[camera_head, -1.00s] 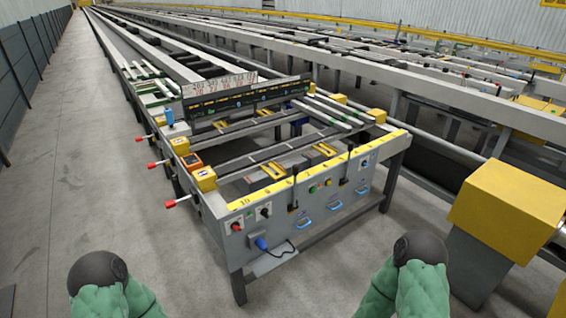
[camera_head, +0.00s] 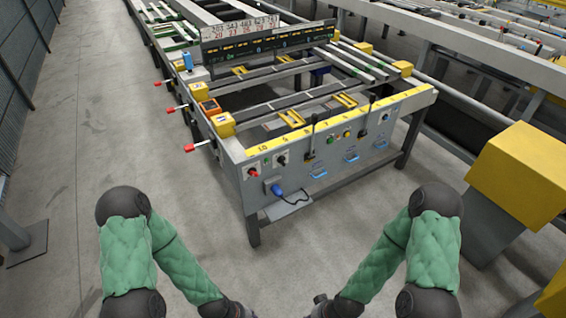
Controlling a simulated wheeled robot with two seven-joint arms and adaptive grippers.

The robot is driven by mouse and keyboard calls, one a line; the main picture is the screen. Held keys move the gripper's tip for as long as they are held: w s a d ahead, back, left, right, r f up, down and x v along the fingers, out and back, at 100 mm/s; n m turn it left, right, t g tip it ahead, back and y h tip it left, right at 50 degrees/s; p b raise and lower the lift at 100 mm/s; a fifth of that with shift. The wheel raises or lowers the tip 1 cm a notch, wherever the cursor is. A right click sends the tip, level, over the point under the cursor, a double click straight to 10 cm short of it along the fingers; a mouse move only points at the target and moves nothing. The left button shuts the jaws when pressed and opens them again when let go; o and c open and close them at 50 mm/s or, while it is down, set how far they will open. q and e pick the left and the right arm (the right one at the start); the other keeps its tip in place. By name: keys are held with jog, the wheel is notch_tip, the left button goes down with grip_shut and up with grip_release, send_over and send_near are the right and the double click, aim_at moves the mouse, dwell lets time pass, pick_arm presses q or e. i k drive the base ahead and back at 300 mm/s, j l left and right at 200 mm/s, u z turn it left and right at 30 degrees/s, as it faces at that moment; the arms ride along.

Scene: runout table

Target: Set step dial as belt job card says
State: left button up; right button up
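The runout table's front panel (camera_head: 330,157) faces me under a yellow numbered strip. A black knob (camera_head: 282,159) on a pale plate and a red knob (camera_head: 252,172) are at its left end. A small dial (camera_head: 385,117) is at its right end. I cannot tell which is the step dial. A white card strip with printed numbers (camera_head: 240,29) stands above a dark display board at the back of the table; its text is too small to read surely. My two green-sleeved arms reach in at the bottom, well short of the panel.
Red-tipped handles (camera_head: 188,147) stick out from the table's left side. A blue plug (camera_head: 276,190) with a cable hangs on the panel. A yellow box (camera_head: 518,172) stands at the right. The grey floor (camera_head: 110,130) in front and left is clear.

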aim_at(282, 159)
jog(key=u, duration=4.9)
jog(key=z, duration=3.4)
jog(key=i+z, duration=0.1)
jog(key=z, duration=0.3)
jog(key=i+z, duration=0.1)
jog(key=z, duration=0.3)
jog(key=j+z, duration=0.1)
jog(key=z, duration=0.75)
jog(key=i+j, duration=0.2)
jog(key=j, duration=0.2)
jog(key=i+j+z, duration=0.1)
jog(key=i+j, duration=0.15)
jog(key=j, duration=0.15)
jog(key=i+j, duration=0.2)
jog(key=j, duration=0.2)
